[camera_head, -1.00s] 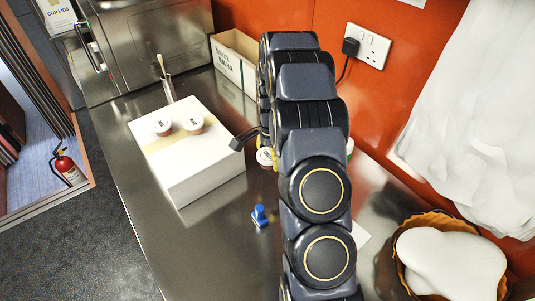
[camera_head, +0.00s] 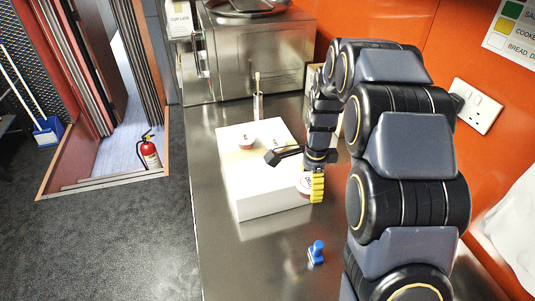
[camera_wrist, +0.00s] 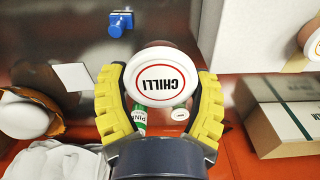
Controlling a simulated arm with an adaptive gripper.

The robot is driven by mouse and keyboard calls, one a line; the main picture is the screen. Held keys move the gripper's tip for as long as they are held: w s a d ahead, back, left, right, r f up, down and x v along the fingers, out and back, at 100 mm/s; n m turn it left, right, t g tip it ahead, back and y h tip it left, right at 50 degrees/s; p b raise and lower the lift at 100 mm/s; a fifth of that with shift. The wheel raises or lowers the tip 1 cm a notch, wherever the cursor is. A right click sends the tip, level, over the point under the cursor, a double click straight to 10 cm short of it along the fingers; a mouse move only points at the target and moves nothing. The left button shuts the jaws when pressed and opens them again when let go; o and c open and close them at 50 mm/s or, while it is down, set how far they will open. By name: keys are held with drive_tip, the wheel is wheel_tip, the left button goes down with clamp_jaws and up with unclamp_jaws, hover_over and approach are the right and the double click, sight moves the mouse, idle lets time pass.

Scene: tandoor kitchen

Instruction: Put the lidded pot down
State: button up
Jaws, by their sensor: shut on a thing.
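A lidded pot with a white lid marked CHILLI (camera_wrist: 165,80) sits between the yellow fingers of my gripper (camera_wrist: 160,74) in the wrist view. In the head view the pot (camera_head: 304,186) shows at the right edge of the white box, partly covered by my gripper (camera_head: 317,187). My gripper is shut on it. The pot is upright, its lid facing the wrist camera. Its base is hidden, and I cannot tell how far it is above the steel counter (camera_head: 270,270).
A blue-handled item (camera_head: 316,252) stands on the counter nearer the camera. A steel appliance (camera_head: 260,55) stands behind the white box. The counter's front left is clear.

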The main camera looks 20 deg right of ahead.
drive_tip(key=w+a+r, duration=0.4)
drive_tip(key=a+r, duration=0.2)
drive_tip(key=a, duration=0.2)
hover_over(259, 166)
drive_tip(key=f, duration=0.9)
drive_tip(key=shift+s, duration=0.35)
drive_tip(key=shift+w+f, duration=0.35)
drive_tip(key=shift+f, duration=1.55)
drive_tip(key=o, duration=1.2)
drive_tip(key=shift+f, duration=0.15)
drive_tip(key=shift+c, duration=0.2)
